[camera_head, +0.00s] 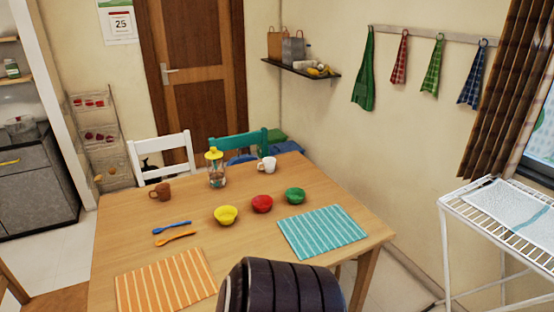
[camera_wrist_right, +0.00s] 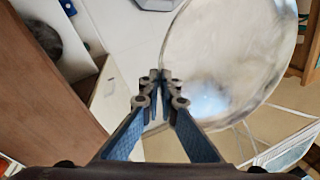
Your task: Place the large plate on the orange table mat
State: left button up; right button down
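The orange striped mat (camera_head: 165,284) lies flat on the wooden table at its near left corner, with nothing on it. The large plate (camera_wrist_right: 235,55) is pale, round and shiny, and shows only in the right wrist view, right of the fingers. My right gripper (camera_wrist_right: 160,76) has its fingertips nearly together at the plate's left rim; it appears shut on that rim. The plate hangs clear of the table, with floor behind it. In the head view neither gripper nor the plate is seen, and a dark ribbed shape hides the table's near edge.
A white rack (camera_head: 470,222) stands at right. Spoons (camera_head: 174,238) lie just behind the orange mat.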

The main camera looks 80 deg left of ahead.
aim_at(165, 284)
jog(key=u, duration=1.85)
jog(key=j+u, duration=0.1)
jog(key=u, duration=0.35)
jog(key=i+u, duration=0.1)
jog(key=u, duration=0.35)
jog(key=j+u, duration=0.1)
jog(key=u, duration=0.3)
jog(key=i+u, duration=0.1)
jog(key=u, duration=0.35)
jog(key=i+u, duration=0.1)
jog(key=i, duration=0.2)
